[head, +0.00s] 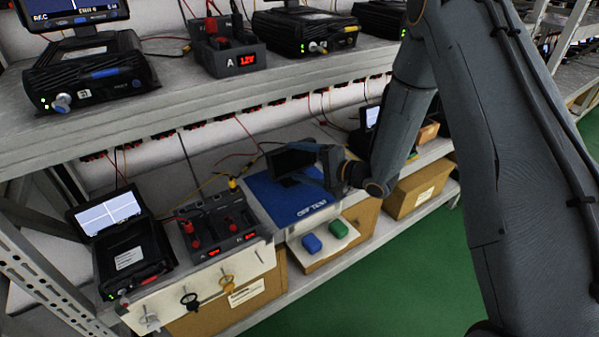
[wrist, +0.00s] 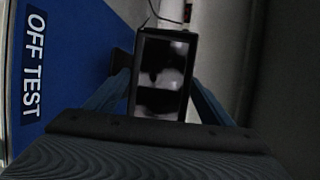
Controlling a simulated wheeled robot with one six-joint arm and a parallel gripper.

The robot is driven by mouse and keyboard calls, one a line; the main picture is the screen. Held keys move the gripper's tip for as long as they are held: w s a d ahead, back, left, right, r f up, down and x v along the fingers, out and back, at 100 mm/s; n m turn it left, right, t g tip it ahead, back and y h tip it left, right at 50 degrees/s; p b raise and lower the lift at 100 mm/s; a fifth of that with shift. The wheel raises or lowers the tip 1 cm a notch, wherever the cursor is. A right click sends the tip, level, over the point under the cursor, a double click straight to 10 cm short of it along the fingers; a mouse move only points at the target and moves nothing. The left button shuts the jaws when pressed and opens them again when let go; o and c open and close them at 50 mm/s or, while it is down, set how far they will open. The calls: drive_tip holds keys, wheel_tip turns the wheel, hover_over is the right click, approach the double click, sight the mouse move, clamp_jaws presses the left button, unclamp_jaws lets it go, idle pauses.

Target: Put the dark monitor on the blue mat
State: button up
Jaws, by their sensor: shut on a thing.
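The dark monitor (head: 289,161) with a black, unlit screen is at the back of the blue mat (head: 272,196), which reads OFF TEST. My gripper (head: 318,160) reaches in from the right and is shut on the monitor. In the wrist view the monitor (wrist: 163,72) is between my two fingers (wrist: 160,97), its screen facing the camera with grey reflections. The blue mat (wrist: 75,60) lies along the left side there. I cannot tell whether the monitor's base touches the mat.
A power supply with red knobs (head: 222,228) and a unit with a lit screen (head: 110,213) stand left of the mat. A blue and a green block (head: 338,228) are at the front. The upper shelf (head: 150,140) passes above. Cardboard boxes (head: 418,190) sit below right.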

sight(294, 170)
drive_tip(key=shift+f, duration=1.7)
drive_tip(key=shift+f, duration=0.15)
drive_tip(key=o, duration=1.5)
